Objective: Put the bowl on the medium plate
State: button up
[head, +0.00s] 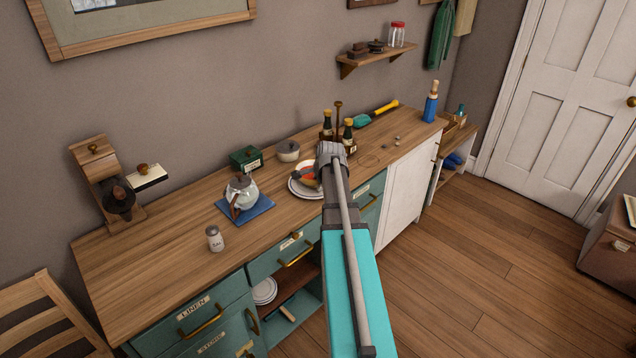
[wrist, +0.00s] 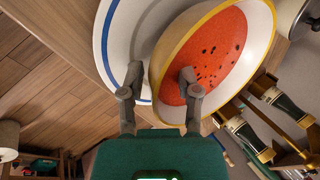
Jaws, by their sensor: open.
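The bowl (wrist: 225,62) is white outside with a yellow rim and a red, watermelon-like inside with dark seeds. A white plate (wrist: 113,45) with a blue ring lies beside and partly behind it in the wrist view. In the head view the bowl (head: 307,170) overlaps the plate (head: 300,192) on the counter; I cannot tell exactly how it rests. My gripper (wrist: 158,84) is open at the bowl's near edge, one finger over the inside and the other outside, with the rim between them. My arm hides part of the bowl and plate in the head view.
On the wooden counter (head: 165,240) are a lidded pot (head: 288,151), a green box (head: 246,159), a glass kettle (head: 240,190) on a blue mat and a salt shaker (head: 214,238). The front left counter is clear.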

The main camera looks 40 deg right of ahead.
aim_at(316, 185)
jog(key=shift+r, duration=0.15)
jog(key=p+v, duration=0.2)
jog(key=shift+s+r+p, duration=0.1)
jog(key=shift+r+p, duration=0.25)
jog(key=shift+p, duration=0.05)
jog(key=p+v, duration=0.8)
jog(key=v, duration=0.1)
jog(key=shift+r, duration=0.15)
jog(key=shift+s+a, duration=0.1)
dwell(0.8)
jog(key=a+f+n+g+y, duration=0.25)
jog(key=a+n, duration=0.85)
jog(key=a, duration=1.2)
jog(key=s+a+n+g, duration=0.1)
jog(key=s+a+n, duration=0.2)
jog(key=a+n, duration=0.2)
jog(key=s+a+n+g, duration=0.2)
jog(key=s+a+n, duration=0.2)
jog(key=a, duration=0.8)
jog(key=shift+a+r+n+h, duration=0.15)
jog(key=shift+n+h, duration=0.3)
jog(key=shift+n, duration=0.15)
jog(key=shift+s, duration=0.1)
